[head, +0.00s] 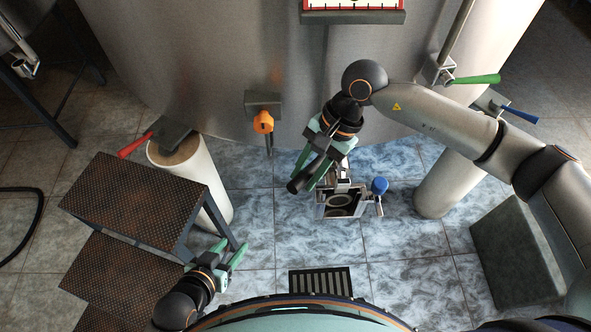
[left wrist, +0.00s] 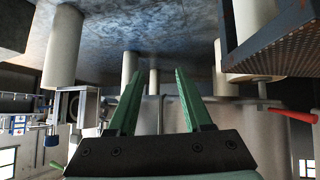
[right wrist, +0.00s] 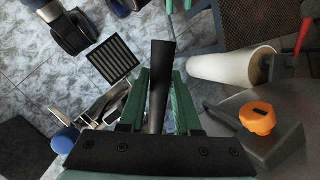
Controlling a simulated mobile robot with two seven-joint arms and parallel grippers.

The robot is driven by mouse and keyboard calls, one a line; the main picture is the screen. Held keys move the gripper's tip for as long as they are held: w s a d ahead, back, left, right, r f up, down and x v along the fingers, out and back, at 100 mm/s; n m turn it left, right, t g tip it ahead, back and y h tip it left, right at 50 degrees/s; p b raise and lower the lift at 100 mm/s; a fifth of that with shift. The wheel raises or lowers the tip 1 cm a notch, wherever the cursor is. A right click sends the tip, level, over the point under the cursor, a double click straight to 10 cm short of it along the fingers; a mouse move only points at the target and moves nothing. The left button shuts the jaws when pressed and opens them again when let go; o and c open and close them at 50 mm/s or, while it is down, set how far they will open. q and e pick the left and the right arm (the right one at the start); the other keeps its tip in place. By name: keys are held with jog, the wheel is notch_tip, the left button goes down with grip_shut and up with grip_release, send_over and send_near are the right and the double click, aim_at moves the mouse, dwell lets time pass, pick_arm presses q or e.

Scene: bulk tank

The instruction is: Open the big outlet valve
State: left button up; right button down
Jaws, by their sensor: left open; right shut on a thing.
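The big outlet valve is at the foot of the tank, where a metal outlet fitting (head: 340,212) shows in the head view. A black lever handle (head: 297,186) angles out above it; it also shows between my fingers in the right wrist view (right wrist: 160,75). My right gripper (head: 310,172) is shut on this black handle. Its hand hides where the lever joins the valve. My left gripper (head: 233,250) is open and empty, low by the step; its two green fingers stand apart in the left wrist view (left wrist: 153,90).
A blue knob (head: 379,185) sits right of the outlet. An orange knob (head: 263,122) and red (head: 135,145), green (head: 477,79) and blue (head: 520,115) levers surround it. Perforated steps (head: 140,195) stand left, a dark block (head: 515,250) right. A floor grate (head: 320,281) lies in front.

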pick_arm(q)
jog(key=f+b, duration=0.1)
jog(key=f, duration=0.1)
jog(key=s+a+f+b, duration=0.1)
jog(key=shift+a+b, duration=0.1)
jog(key=shift+b, duration=0.25)
pick_arm(e)
jog(key=d+n, duration=0.1)
jog(key=s+d+n+g, duration=0.1)
jog(key=shift+s+d+n+h, duration=0.25)
jog(key=shift+d+n+h, duration=0.05)
jog(key=shift+n, duration=0.1)
jog(key=c, duration=0.6)
grip_release()
pick_arm(q)
jog(key=shift+w+r+p, duration=0.15)
jog(key=shift+r+p, duration=0.1)
jog(key=shift+p, duration=0.15)
pick_arm(e)
jog(key=v, duration=1.2)
jog(key=shift+r, duration=0.25)
